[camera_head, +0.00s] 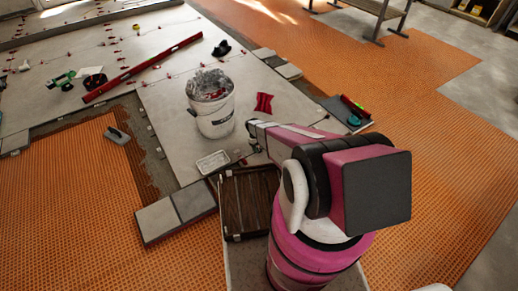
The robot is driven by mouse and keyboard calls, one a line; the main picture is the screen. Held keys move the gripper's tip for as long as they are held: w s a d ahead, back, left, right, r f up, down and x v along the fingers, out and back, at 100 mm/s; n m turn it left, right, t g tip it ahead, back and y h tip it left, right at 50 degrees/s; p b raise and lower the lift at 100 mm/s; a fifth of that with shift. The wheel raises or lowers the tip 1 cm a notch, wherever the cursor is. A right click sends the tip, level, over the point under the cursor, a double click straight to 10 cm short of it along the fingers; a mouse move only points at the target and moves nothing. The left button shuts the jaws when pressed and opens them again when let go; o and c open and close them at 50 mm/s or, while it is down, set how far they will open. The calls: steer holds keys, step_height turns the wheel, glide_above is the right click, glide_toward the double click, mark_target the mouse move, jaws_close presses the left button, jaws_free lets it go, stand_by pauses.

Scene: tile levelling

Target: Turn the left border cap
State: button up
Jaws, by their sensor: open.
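Small red levelling caps stand along the joints of the large grey tiles (165,110). One small red cap (240,158) shows at the tile border, just left of my gripper (256,148). I cannot tell for certain which cap is the left border cap. My gripper is at the far end of my pink and white arm, low over the tile edge. It is small and partly hidden by the arm, looks open, and no held thing shows. Whether it touches a cap is not clear.
A white bucket (215,118) stands on the tiles behind my gripper. A white tray (213,162) lies to its left, a dark wooden crate (232,222) in front. A red level (140,70) lies at the back left. Orange matting (65,200) is mostly clear.

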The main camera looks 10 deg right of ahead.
steer(key=c, duration=0.9)
steer(key=shift+c, duration=0.2)
steer(key=shift+m, duration=0.4)
steer(key=m+y, duration=0.1)
steer(key=m, duration=0.2)
steer(key=shift+m+g, duration=0.3)
steer(key=shift+g, duration=0.1)
steer(key=m+y, duration=0.1)
steer(key=m, duration=0.1)
steer(key=m+y, duration=0.1)
steer(key=m, duration=0.2)
steer(key=shift+y, duration=0.3)
steer(key=m+y, duration=0.1)
steer(key=m, duration=0.2)
steer(key=m+t, duration=0.1)
steer(key=m, duration=0.1)
steer(key=shift+m+y, duration=0.4)
steer(key=m, duration=0.2)
steer(key=m+t+y, duration=0.1)
steer(key=m, duration=0.1)
steer(key=shift+m+t, duration=0.3)
steer(key=shift+m, duration=0.1)
